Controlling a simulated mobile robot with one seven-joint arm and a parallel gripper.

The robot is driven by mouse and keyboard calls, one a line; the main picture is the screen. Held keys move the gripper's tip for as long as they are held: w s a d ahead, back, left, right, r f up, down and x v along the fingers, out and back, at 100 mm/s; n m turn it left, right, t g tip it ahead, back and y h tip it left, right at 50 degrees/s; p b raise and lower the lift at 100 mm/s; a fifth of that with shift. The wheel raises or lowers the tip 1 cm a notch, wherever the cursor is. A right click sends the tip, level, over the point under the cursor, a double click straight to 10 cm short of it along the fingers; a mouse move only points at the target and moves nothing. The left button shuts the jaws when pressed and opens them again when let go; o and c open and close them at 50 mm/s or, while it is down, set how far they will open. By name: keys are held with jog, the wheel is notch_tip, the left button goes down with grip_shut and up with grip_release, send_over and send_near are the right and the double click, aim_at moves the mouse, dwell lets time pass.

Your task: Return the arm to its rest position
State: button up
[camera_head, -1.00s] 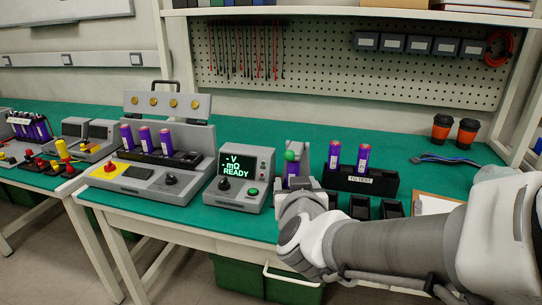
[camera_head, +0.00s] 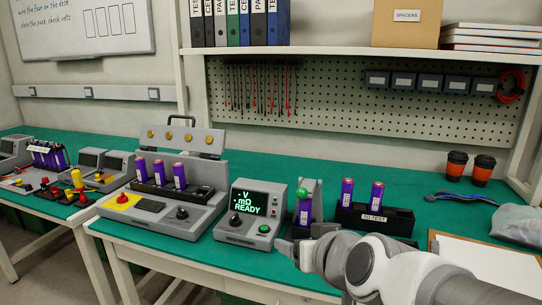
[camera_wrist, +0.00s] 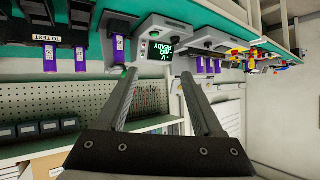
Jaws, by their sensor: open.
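My arm comes in from the lower right in the head view, and my gripper (camera_head: 300,240) is at the table's front edge, below the test fixture. In the wrist view my gripper (camera_wrist: 160,74) has its two fingers wide apart with nothing between them. A purple cell (camera_head: 304,212) stands in the fixture (camera_head: 316,200) with the green knob. The meter (camera_head: 249,212) left of it reads READY. Two purple cells (camera_head: 347,191) stand in the black TO TEST rack (camera_head: 374,221). My arm hides part of the table in front of the rack.
A grey station (camera_head: 190,200) with three purple cells stands left of the meter. A clipboard (camera_head: 490,258) lies near my arm. Binders (camera_head: 235,24) and boxes fill the shelf above.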

jog(key=s+d+f+m+g+h+p, duration=0.25)
jog(key=s+d+g, duration=0.5)
jog(key=s, duration=0.65)
notch_tip(320, 180, up, 23)
jog(key=d+t+p, duration=0.1)
jog(key=t+p, duration=0.1)
jog(key=p, duration=1.9)
jog(key=shift+w+d+f+n+h, duration=0.15)
jog(key=shift+w+n+h, duration=0.2)
jog(key=shift+h, duration=0.1)
